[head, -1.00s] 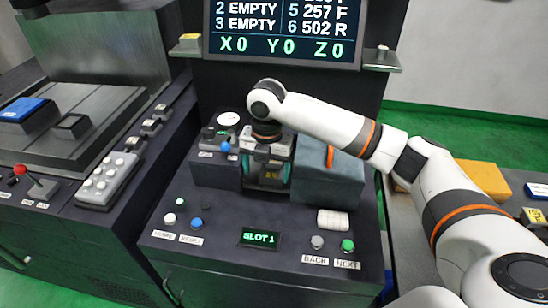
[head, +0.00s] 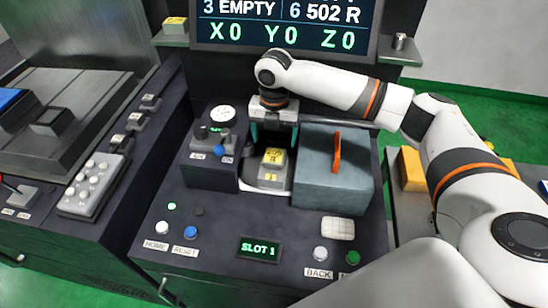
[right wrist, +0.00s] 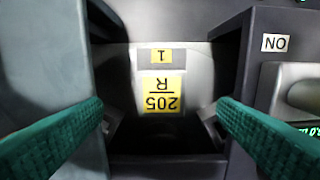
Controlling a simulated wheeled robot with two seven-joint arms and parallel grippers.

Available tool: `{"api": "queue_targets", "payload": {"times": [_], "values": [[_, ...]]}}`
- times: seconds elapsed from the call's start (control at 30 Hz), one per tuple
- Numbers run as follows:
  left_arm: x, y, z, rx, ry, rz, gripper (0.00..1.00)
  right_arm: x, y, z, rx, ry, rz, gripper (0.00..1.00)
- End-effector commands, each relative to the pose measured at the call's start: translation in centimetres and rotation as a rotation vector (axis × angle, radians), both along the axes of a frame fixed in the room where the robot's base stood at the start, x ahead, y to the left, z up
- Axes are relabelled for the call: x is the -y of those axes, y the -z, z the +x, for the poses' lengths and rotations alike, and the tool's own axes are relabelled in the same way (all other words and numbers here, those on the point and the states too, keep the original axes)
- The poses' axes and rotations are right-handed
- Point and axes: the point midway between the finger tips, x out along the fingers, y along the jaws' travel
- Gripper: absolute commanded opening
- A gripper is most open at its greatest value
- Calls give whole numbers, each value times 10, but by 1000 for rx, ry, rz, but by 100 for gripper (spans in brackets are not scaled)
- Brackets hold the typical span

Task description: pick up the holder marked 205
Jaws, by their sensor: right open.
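The holder marked 205 (head: 270,170) is a grey block with a yellow label. It sits in the bay of the black console, between the knob box and the blue-grey box. In the right wrist view its label (right wrist: 161,93) reads 205 R upside down, with a small tag marked 1 beyond it. My right gripper (head: 273,134) is open and empty, its teal fingers apart just behind and above the holder in the head view. In the right wrist view the fingers (right wrist: 158,112) flank the holder from either side, with gaps. My left gripper is not in view.
The blue-grey box (head: 325,175) with an orange handle stands right beside the bay. The knob box (head: 208,165) with a gauge is on its left. A panel with buttons and a SLOT 1 display (head: 259,249) lies in front. A screen (head: 285,32) hangs behind.

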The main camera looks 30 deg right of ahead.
Motion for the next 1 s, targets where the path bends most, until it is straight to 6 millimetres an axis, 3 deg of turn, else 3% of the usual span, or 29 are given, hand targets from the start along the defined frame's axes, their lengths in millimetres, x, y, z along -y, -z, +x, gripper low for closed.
{"api": "queue_targets", "payload": {"times": [0.27, 0.5, 0.8, 0.83, 1.0], "values": [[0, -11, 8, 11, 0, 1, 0, 0, 22, 2, -1, 1, 0, 82], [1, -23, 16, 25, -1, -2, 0, 1, 57, 4, -2, 0, -1, 82], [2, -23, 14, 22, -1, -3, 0, 2, 65, 5, 1, 0, -1, 82], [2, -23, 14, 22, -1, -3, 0, 2, 65, 5, 1, 0, -1, 80], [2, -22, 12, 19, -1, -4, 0, 2, 65, 5, 1, 0, -1, 52]]}}
